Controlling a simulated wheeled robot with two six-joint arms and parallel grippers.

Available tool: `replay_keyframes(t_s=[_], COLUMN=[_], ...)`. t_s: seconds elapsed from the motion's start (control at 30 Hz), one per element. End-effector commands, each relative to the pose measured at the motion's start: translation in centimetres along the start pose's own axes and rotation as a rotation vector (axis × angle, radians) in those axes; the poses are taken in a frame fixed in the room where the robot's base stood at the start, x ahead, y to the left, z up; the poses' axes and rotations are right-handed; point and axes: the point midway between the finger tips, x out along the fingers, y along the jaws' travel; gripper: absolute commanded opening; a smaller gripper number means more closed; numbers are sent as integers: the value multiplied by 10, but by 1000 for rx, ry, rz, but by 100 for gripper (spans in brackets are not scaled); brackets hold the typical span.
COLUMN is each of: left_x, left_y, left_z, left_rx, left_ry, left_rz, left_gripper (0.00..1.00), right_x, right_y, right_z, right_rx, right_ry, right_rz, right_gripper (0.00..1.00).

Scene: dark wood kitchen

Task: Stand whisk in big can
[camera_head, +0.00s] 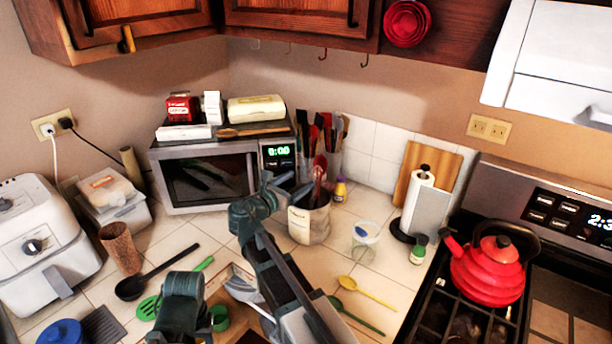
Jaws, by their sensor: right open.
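The big can (309,223) is a grey-beige cylinder with a pale label, upright on the tiled counter in front of the microwave. A red utensil (319,172), which looks like the whisk, stands upright in it with its top above the rim. Its lower part is hidden inside. My right gripper (281,187) is open and appears empty, just left of the can's top and the red utensil. I cannot tell whether it touches the can. Part of my left arm shows at the bottom; its fingers (182,282) are not clear.
The microwave (205,181) and a holder of utensils (328,135) stand behind. A clear cup (364,243), a yellow bottle (340,190) and a paper towel stand (425,210) are right of the can. Spoons (365,291) lie in front. The red kettle (487,270) sits on the stove.

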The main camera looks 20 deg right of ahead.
Motion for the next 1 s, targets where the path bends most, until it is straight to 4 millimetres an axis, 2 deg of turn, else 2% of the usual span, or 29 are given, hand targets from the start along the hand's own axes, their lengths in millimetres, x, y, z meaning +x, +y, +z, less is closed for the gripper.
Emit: replay_keyframes(t_s=[0.03,0.2,0.4,0.6,1.0], left_x=[-2,-6,-8,-8,-8], left_y=[0,-1,-1,-1,-1], left_z=[0,0,0,0,0], left_rx=[0,0,0,0,0], left_ry=[0,0,0,0,0], left_rz=[0,0,0,0,0], left_gripper=[50,50,50,50,50], right_x=[-14,-47,-72,-80,-80], right_y=[-1,0,0,0,0], right_z=[1,1,0,0,0], right_rx=[-1,-1,-1,0,0], right_ry=[0,0,0,0,0], right_rz=[4,4,2,0,0], right_gripper=[81,81,81,81,81])
